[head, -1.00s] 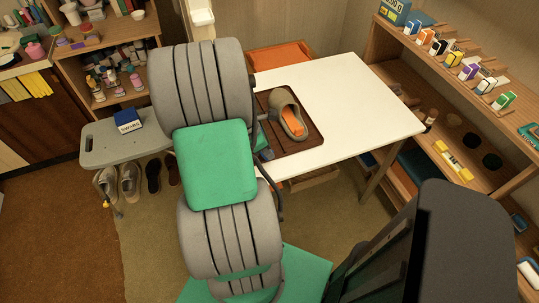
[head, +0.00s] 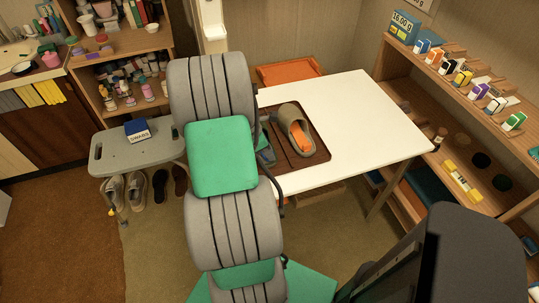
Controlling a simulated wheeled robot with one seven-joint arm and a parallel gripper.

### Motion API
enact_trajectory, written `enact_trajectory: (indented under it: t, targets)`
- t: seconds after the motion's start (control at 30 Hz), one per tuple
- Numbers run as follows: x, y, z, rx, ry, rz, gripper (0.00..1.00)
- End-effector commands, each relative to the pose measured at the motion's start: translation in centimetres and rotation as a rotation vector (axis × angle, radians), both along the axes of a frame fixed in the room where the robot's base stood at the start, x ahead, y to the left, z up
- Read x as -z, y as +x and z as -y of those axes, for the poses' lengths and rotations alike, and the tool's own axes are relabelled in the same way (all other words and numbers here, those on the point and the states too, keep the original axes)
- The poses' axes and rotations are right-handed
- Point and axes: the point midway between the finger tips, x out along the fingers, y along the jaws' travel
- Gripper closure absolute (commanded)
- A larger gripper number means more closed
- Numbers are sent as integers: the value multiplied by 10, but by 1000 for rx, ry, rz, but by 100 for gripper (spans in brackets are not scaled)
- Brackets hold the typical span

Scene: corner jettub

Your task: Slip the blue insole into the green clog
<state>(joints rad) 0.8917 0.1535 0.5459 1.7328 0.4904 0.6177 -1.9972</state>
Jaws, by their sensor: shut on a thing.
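An olive-tan clog (head: 291,118) with an orange inside (head: 299,138) lies on a dark brown tray (head: 318,158) on the white table. Its opening faces the near side. No blue insole can be made out. My large grey and green arm fills the middle of the view and covers the tray's left side. A small dark and green-grey part of my arm shows beside the clog, to its left. My gripper's fingers and anything in them are hidden behind the arm.
The white table (head: 370,115) is bare right of the tray. A grey bench (head: 110,155) with a blue box (head: 137,130) stands left, shoes below it. Wooden shelves (head: 410,75) with small boxes stand right. An orange seat (head: 288,73) is behind the table.

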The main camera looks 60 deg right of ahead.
Motion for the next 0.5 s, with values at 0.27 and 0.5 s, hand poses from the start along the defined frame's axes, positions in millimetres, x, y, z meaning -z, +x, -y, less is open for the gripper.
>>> enact_trajectory:
  t: [0.27, 0.5]
  targets:
    - [0, 1, 0, 0, 0, 0, 100]
    - [0, 0, 0, 0, 0, 0, 71]
